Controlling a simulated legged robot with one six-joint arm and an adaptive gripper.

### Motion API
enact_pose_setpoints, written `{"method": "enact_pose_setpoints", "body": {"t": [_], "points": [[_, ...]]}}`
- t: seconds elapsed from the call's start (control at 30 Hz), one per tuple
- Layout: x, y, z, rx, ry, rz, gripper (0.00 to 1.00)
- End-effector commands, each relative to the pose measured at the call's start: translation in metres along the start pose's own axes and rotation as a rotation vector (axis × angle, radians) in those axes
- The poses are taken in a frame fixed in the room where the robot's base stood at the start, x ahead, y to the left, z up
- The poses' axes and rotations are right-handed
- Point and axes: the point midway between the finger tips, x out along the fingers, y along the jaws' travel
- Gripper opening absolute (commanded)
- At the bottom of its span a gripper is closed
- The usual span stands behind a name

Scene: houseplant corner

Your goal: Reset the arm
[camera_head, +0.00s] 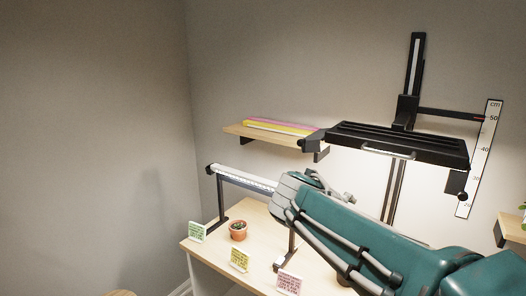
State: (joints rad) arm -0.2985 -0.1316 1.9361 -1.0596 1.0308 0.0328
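My teal arm (362,223) reaches in from the lower right corner and ends at a grey joint (289,188) near the middle of the picture. A small grey and dark part shows just behind that joint, but I cannot tell what it is. No gripper fingers can be made out, so whether my gripper holds anything is hidden.
Behind are a wall shelf (245,132), a black lamp panel (400,144) and a height scale (480,158). The left side is clear.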

Motion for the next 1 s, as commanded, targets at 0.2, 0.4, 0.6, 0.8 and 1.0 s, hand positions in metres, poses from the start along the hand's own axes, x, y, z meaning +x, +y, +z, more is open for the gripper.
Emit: {"method": "enact_pose_setpoints", "body": {"t": [0.2, 0.4, 0.6, 0.8, 1.0], "points": [[-0.019, -0.060, 0.089, 0.286, -0.032, -0.300, 0.64], [-0.048, -0.123, 0.140, 0.576, -0.028, -0.547, 0.64], [-0.070, -0.167, 0.159, 0.796, -0.008, -0.708, 0.64], [-0.075, -0.177, 0.161, 0.848, -0.003, -0.747, 0.64], [-0.075, -0.176, 0.160, 0.845, -0.003, -0.746, 0.64]]}}
